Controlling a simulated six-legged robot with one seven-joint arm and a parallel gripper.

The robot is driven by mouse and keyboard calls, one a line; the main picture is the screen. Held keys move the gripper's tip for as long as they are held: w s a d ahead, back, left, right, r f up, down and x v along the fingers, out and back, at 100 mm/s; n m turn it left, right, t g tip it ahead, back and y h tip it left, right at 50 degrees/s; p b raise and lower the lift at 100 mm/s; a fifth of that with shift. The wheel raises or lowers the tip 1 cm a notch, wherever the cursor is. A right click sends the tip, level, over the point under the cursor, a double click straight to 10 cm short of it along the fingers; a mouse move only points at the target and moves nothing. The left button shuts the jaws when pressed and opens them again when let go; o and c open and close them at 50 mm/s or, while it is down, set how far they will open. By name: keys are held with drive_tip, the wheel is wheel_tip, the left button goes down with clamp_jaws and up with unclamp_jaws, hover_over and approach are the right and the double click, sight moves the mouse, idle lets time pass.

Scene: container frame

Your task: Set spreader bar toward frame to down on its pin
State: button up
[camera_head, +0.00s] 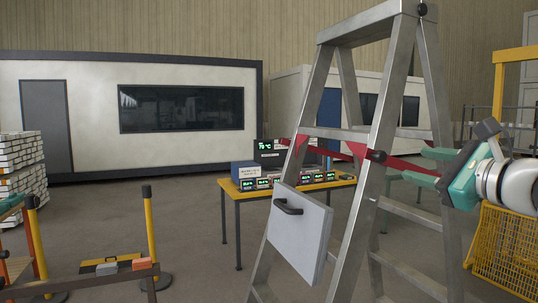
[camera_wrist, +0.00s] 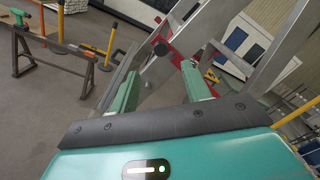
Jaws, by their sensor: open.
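A grey metal stepladder-like frame (camera_head: 385,110) stands at the centre right in the head view. A red spreader bar (camera_head: 403,163) runs across its side, and a black knob (camera_head: 377,155) sits on the near leg at the bar's line. Whether the bar is seated on a pin cannot be told. My gripper (camera_head: 428,165) is to the right of the frame, its green fingers apart and pointing at it. In the wrist view the open fingers (camera_wrist: 160,70) have red metal (camera_wrist: 178,58) and the frame leg beyond them. Nothing is held between them.
A white panel with a black handle (camera_head: 300,232) hangs on the frame's near side. A yellow table (camera_head: 235,191) with small displays stands behind. Yellow posts (camera_head: 150,225) and a low bench are at left. A yellow mesh crate (camera_head: 505,250) is at lower right.

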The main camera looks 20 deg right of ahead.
sight(383, 157)
drive_tip(key=w, duration=1.1)
drive_tip(key=shift+w+a+f, duration=0.1)
drive_tip(key=shift+w, duration=0.15)
clamp_jaws()
drive_tip(key=f+n, duration=0.1)
drive_tip(key=f, duration=0.2)
drive_tip(key=a+f+n, duration=0.1)
drive_tip(key=f, duration=0.3)
drive_tip(key=f+n, duration=0.1)
drive_tip(key=f, duration=0.2)
drive_tip(key=shift+s+a+f, duration=0.1)
drive_tip(key=shift+a+f, duration=0.1)
drive_tip(key=shift+f, duration=0.7)
